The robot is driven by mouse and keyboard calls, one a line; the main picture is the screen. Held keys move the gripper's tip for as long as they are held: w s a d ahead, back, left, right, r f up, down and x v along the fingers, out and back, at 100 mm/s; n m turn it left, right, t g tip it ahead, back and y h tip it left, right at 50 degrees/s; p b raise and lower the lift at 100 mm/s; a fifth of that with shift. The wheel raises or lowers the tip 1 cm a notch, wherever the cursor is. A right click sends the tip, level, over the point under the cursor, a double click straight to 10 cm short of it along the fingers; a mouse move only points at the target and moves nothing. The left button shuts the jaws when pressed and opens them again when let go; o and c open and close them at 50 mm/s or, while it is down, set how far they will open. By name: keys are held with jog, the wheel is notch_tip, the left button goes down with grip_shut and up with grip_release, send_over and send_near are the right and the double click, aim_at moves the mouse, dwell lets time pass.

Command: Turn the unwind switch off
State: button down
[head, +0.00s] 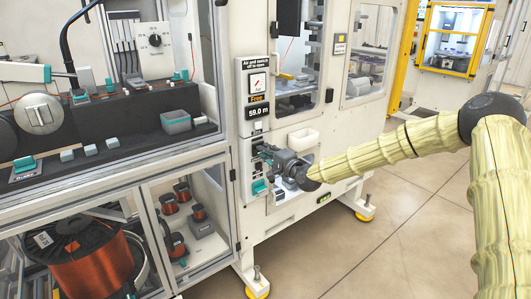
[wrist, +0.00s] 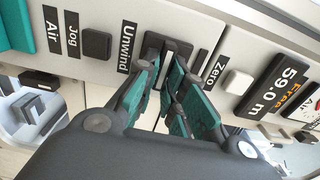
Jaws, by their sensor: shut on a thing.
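The unwind switch (wrist: 178,46) is a dark switch beside the "Unwind" label (wrist: 126,47) on the white panel. My gripper (wrist: 168,82) reaches it in the wrist view, its teal-padded fingers closed at the switch. The fingers cover most of the switch's lever, so its exact position cannot be told. In the head view my gripper (head: 268,157) is at the control panel (head: 246,157) below the meter display, and it hides the switch there.
The "Jog" button (wrist: 96,43) and the "Zero" button (wrist: 238,81) flank the switch closely. A display (wrist: 272,88) reads 59.0 m. A teal part (wrist: 15,25) is near the "Air" label. Floor at right is clear.

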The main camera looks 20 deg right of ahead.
jog(key=shift+f, duration=0.1)
jog(key=c, duration=1.5)
grip_release()
jog(key=shift+s, duration=0.1)
jog(key=v, duration=1.2)
